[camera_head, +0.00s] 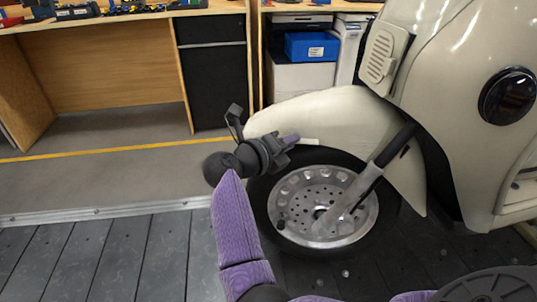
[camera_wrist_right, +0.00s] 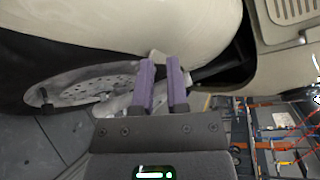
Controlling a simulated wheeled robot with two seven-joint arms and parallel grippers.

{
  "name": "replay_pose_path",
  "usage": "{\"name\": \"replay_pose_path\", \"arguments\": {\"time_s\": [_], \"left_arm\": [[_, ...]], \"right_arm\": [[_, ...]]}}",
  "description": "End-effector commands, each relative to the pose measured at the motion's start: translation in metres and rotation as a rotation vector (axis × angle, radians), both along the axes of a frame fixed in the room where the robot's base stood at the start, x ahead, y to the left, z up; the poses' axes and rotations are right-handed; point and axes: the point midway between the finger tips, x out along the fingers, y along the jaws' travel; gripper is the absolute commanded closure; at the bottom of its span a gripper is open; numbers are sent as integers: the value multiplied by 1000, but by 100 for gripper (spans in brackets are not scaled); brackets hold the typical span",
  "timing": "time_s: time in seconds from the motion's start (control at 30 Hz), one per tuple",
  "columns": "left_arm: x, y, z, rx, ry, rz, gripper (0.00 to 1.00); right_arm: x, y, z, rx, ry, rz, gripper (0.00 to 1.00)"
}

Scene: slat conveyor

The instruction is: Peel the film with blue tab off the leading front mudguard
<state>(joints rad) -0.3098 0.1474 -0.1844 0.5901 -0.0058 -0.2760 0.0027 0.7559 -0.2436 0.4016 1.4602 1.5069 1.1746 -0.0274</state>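The front mudguard (camera_head: 350,112) is a cream curved guard over the front wheel of a scooter. It also fills the top of the right wrist view (camera_wrist_right: 110,25). My right gripper (camera_head: 293,139) is at the mudguard's side, above the tyre. In the wrist view its two purple fingers (camera_wrist_right: 160,62) stand a little apart with a gap between them. A small pale piece (camera_wrist_right: 157,56) shows at the fingertips, and a pale strip (camera_head: 308,141) shows beside them in the head view. I cannot tell whether these are film. No blue tab is visible. My left gripper is out of view.
The wheel (camera_head: 318,208) and fork (camera_head: 370,180) are just below and right of my gripper. The slatted conveyor floor (camera_head: 110,255) is clear at left. Wooden benches (camera_head: 100,65) stand behind, with a blue box (camera_head: 311,47) on a shelf.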

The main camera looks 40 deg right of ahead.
Motion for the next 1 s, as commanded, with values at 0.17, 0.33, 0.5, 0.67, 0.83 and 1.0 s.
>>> {"name": "replay_pose_path", "arguments": {"time_s": [0.17,0.33,0.5,0.67,0.83,1.0], "left_arm": [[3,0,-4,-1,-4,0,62],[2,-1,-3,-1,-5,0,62],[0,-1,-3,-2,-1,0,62],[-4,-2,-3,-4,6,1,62],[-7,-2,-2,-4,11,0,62],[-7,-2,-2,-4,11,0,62]], "right_arm": [[2,-11,-2,-1,1,2,82],[2,-11,-2,-1,1,2,82],[1,-11,-2,-2,0,1,100],[2,-11,-2,-1,1,1,100],[2,-11,-2,-1,1,1,82],[2,-11,-2,-1,1,1,82]]}}
